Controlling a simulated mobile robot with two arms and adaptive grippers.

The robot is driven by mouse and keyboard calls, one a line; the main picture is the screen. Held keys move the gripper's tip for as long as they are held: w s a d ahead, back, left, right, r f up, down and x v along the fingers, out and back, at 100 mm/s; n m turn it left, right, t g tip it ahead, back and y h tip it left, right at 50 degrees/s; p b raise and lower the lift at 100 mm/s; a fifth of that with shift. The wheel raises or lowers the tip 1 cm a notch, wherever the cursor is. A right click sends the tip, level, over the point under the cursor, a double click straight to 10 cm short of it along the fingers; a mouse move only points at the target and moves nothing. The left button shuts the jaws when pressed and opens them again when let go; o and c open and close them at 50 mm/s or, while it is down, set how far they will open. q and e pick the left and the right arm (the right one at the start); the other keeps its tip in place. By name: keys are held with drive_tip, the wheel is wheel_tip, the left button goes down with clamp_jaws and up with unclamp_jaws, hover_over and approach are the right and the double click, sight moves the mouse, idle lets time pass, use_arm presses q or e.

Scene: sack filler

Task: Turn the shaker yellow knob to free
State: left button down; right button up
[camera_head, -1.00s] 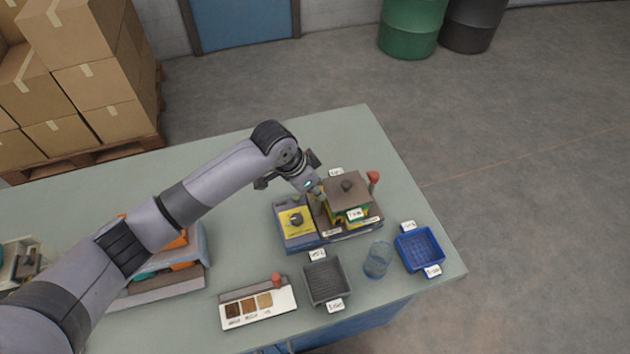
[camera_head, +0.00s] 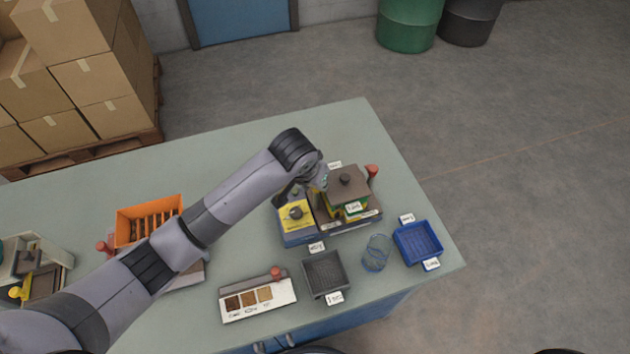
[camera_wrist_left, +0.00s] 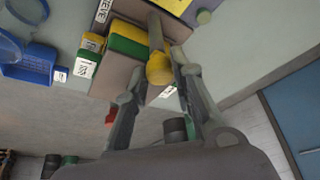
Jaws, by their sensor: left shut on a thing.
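The shaker (camera_head: 347,184) stands on the table's right part, a brown-lidded unit with green and yellow layers. In the left wrist view, its yellow knob (camera_wrist_left: 159,68) is a round ball on the end of a grey rod. My left gripper (camera_wrist_left: 157,78) has its fingers on either side of this knob and is shut on it. In the head view my left wrist hides the knob, and the gripper (camera_head: 306,190) is at the shaker's left side, mostly hidden. I cannot read the knob's setting. My right gripper is not in view.
A blue unit with a yellow face and dark dial (camera_head: 297,214) stands close left of the shaker. In front are a grey tray (camera_head: 327,275), a clear beaker (camera_head: 376,253), a blue tray (camera_head: 418,243) and a sample card (camera_head: 257,300). An orange bin (camera_head: 150,212) is left.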

use_arm(q)
drive_tip(key=shift+r, duration=0.1)
drive_tip(key=c, duration=1.4)
unclamp_jaws()
drive_tip(key=shift+o, duration=0.2)
drive_tip(key=v, duration=1.2)
